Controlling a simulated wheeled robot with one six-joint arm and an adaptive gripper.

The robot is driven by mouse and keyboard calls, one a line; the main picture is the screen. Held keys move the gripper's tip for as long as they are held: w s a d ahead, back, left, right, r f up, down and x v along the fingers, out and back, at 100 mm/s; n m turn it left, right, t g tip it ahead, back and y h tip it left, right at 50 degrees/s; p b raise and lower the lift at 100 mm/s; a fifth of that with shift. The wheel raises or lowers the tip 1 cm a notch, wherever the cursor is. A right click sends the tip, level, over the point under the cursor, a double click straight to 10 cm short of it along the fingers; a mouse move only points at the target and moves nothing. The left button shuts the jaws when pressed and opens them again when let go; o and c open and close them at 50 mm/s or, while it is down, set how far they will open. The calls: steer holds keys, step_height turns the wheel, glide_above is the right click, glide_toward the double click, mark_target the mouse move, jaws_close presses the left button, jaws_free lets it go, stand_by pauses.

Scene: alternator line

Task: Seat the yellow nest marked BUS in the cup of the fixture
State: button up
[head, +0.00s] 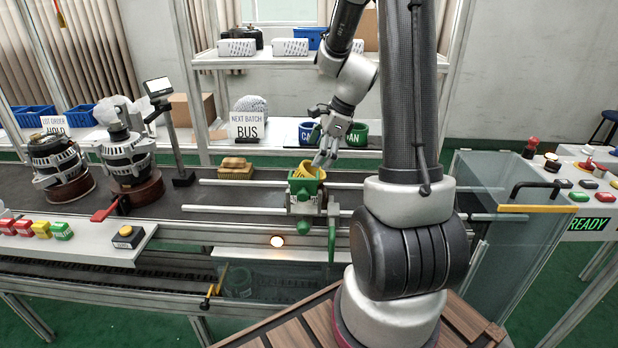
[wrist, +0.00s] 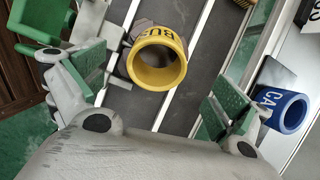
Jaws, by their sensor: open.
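The yellow nest (head: 307,169) is at the top of the green fixture (head: 304,188), on the rails of the line. In the wrist view the yellow nest (wrist: 157,78) shows its round opening and the letters BUS on its side. It looks tilted in the head view; I cannot tell how deep it sits in the cup, as the cup is mostly hidden. My gripper (head: 322,160) is just above the nest. In the wrist view my gripper (wrist: 157,88) is open, with its green pads on either side of the nest and apart from it.
Blue (head: 307,132) and green (head: 357,133) cups stand on the shelf behind, by the NEXT BATCH BUS sign (head: 248,127). A brush-like block (head: 236,169) lies left of the fixture. Alternators (head: 126,152) stand further left. A glass guard (head: 515,215) is at the right.

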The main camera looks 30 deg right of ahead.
mark_target(311, 171)
steer(key=x, duration=0.6)
steer(key=shift+f, duration=0.4)
steer(key=c, duration=1.3)
steer(key=shift+o, duration=0.2)
step_height(311, 171, up, 10)
